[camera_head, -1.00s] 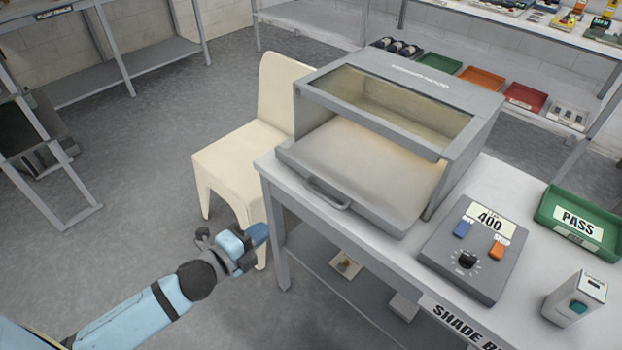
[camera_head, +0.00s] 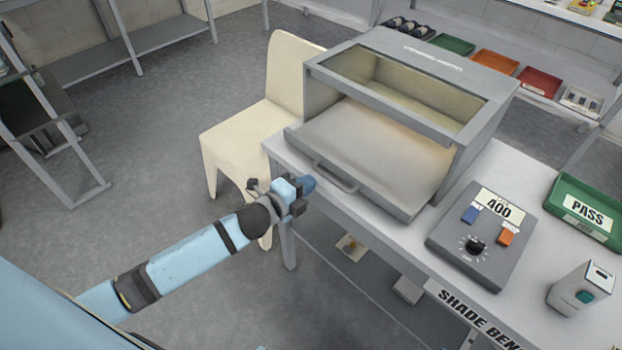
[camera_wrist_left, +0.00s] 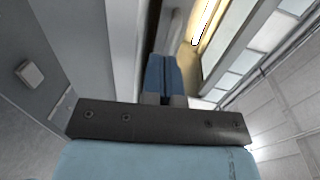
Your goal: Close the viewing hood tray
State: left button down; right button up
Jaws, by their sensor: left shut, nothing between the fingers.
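The viewing hood (camera_head: 400,95) is a grey box with a glass top, standing on the table. Its grey tray (camera_head: 375,150) is pulled out and sticks out past the hood's front opening. A bar handle (camera_head: 335,178) is on the tray's front edge. My left gripper (camera_head: 309,183) is shut and empty, in front of the tray and just left of the handle in the head view. I cannot tell whether it touches the tray. In the left wrist view its blue fingers (camera_wrist_left: 161,75) are together, with a lit opening beyond them. My right gripper is not in view.
A control box (camera_head: 483,235) reading 400 stands right of the hood. A cream chair (camera_head: 262,125) stands left of the table (camera_head: 400,235). Floor is open at the left.

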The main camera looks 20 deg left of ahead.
aim_at(322, 180)
pick_arm(q)
jog(key=shift+w+d+r, duration=0.15)
jog(key=shift+w+d, duration=0.1)
jog(key=shift+w, duration=0.5)
jog(key=x, duration=0.4)
jog(key=shift+r+p, duration=0.3)
jog(key=shift+w+d+f, duration=0.1)
jog(key=shift+w+d, duration=0.05)
jog(key=shift+w, duration=0.2)
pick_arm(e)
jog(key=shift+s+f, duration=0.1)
